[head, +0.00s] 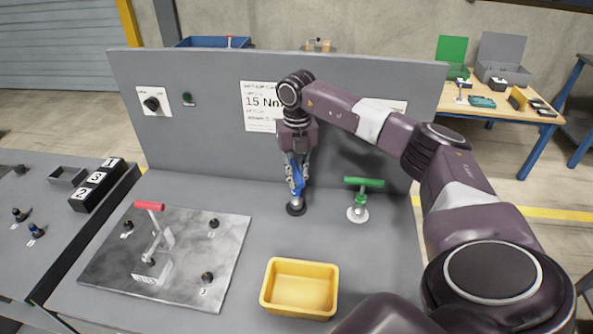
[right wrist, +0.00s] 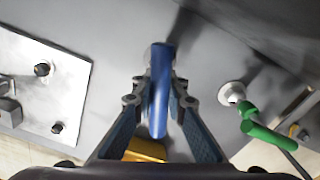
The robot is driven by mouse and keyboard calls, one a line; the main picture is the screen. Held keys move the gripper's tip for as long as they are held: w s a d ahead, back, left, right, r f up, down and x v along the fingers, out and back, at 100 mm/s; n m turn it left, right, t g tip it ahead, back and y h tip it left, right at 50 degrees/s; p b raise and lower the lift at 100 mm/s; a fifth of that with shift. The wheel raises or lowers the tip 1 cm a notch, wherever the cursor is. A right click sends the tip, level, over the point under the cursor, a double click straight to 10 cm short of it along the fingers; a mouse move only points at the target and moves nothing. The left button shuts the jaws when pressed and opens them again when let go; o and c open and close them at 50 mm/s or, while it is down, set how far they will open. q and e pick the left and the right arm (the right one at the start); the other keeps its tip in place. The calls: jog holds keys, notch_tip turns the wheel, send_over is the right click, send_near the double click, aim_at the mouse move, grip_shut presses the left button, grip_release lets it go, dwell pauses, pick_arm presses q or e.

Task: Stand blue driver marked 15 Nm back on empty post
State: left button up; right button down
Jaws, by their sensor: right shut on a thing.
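My right gripper (head: 298,186) points down over the bench and is shut on the blue driver (head: 298,188). In the right wrist view the blue driver (right wrist: 160,92) lies between the two fingers (right wrist: 158,90). A dark round base (head: 296,208) is directly below the driver; I cannot tell whether it is part of the post or the driver, and no bare post shows. A sign reading "15 Nm" (head: 260,115) is on the grey panel behind, partly covered by my arm. My left gripper is out of view.
A green T-handled driver (head: 364,183) stands on a pale round base (head: 358,214) just right of my gripper. A yellow bin (head: 300,288) sits in front. A metal plate (head: 190,265) with a red-handled clamp (head: 149,206) is at left. The grey panel (head: 220,150) rises close behind.

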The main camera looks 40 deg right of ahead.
jog(key=shift+f, duration=0.3)
dwell(0.6)
jog(key=c, duration=1.8)
grip_release()
jog(key=shift+c, duration=0.2)
notch_tip(320, 180, up, 12)
jog(key=shift+r, duration=0.1)
